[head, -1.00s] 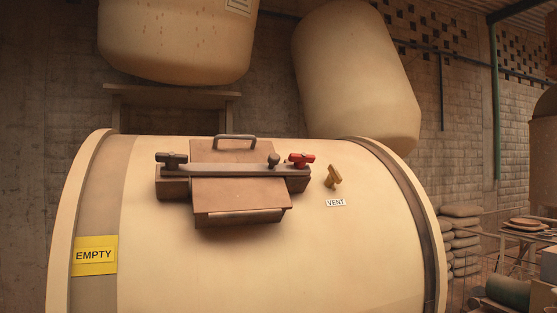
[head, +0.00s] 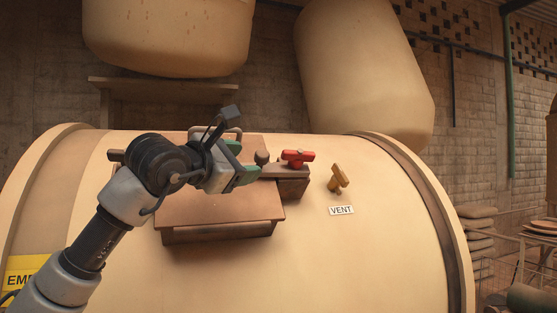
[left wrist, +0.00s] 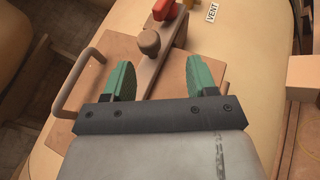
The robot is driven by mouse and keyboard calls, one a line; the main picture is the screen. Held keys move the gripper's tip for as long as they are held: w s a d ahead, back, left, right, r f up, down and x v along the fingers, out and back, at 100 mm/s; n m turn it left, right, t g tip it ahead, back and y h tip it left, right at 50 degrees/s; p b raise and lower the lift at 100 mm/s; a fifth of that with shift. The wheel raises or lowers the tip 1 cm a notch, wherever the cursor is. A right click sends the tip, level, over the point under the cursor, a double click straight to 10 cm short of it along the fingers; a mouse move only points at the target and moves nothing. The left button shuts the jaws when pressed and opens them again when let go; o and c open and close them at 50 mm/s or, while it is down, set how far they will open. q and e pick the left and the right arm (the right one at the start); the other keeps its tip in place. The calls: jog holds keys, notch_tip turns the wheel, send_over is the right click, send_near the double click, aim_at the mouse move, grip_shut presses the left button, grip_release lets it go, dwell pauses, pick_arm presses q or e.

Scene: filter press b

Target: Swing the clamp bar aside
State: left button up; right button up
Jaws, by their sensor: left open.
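The clamp bar (head: 274,172) lies across the brown hatch lid (head: 215,208) on top of the cream tank. A round knob (head: 262,157) stands on the bar, and a red T-handle (head: 298,157) sits at its right end. My left gripper (head: 241,163) is open above the bar, just left of the knob. My arm hides the bar's left part and most of the dark handle there. In the left wrist view, the bar (left wrist: 168,62) runs between the two spread green fingers (left wrist: 160,76), with the knob (left wrist: 149,41) just beyond them. I cannot tell whether the fingers touch the bar.
The lid's loop handle (left wrist: 72,85) rises beside the left finger in the wrist view. A brass vent handle (head: 338,178) and a VENT label (head: 342,211) are right of the hatch. The tank top (head: 360,265) in front is clear. Large vessels stand behind.

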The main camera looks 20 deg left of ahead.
aim_at(261, 155)
pick_arm(q)
jog(key=shift+w+a+r+y, duration=0.3)
jog(key=shift+w+a, duration=0.2)
jog(key=shift+w, duration=0.2)
jog(key=shift+d+r+p, duration=0.1)
jog(key=shift+r+p, duration=0.1)
jog(key=shift+p, duration=0.1)
jog(key=p+x, duration=0.1)
jog(key=x, duration=0.1)
jog(key=p+x, duration=0.2)
jog(key=x, duration=0.1)
jog(key=p+x, duration=0.1)
jog(key=x, duration=0.1)
jog(key=shift+d+r, duration=0.25)
jog(key=shift+d, duration=0.15)
jog(key=shift+w+d+p, duration=0.2)
jog(key=shift+w+p, duration=0.25)
jog(key=shift+w, duration=0.1)
jog(key=shift+c, duration=0.4)
jog(key=shift+f, duration=0.1)
jog(key=shift+c, duration=1.3)
jog(key=c, duration=0.7)
grip_shut()
pick_arm(e)
jog(key=r, duration=0.1)
jog(key=s+r, duration=0.1)
jog(key=r, duration=0.3)
jog(key=shift+s+r, duration=0.2)
jog(key=shift+s, duration=0.05)
